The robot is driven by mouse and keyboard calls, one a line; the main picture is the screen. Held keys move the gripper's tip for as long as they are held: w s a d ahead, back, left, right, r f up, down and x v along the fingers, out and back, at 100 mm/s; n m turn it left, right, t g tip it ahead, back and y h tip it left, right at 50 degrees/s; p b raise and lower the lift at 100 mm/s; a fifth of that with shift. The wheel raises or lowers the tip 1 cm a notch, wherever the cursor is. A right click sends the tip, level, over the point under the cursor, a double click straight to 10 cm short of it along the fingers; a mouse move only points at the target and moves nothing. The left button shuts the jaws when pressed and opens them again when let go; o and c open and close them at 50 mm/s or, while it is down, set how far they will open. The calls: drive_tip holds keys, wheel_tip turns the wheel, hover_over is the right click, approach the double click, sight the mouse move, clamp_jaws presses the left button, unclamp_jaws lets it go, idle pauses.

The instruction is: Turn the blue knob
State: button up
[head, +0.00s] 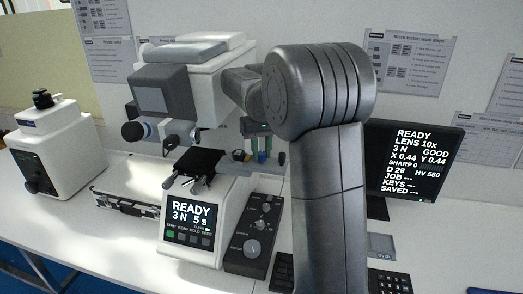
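My gripper (261,154) points down beside the right side of the white hardness tester (213,80), partly behind my own arm. Its two slim fingers show a small gap between them.
The tester's lit front panel (191,218) and a black knob console (252,238) stand below my gripper. A monitor (415,160) and keyboard (390,283) are at the right.

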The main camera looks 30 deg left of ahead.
drive_tip(key=shift+n, duration=0.3)
drive_tip(key=n+p, duration=0.2)
drive_tip(key=n, duration=0.2)
drive_tip(key=shift+r+p, duration=0.15)
drive_tip(key=shift+p, duration=0.15)
drive_tip(key=n+p, duration=0.1)
drive_tip(key=n, duration=0.5)
drive_tip(key=shift+n+p, duration=0.3)
drive_tip(key=n, duration=1.1)
drive_tip(key=shift+n, duration=0.4)
drive_tip(key=o, duration=1)
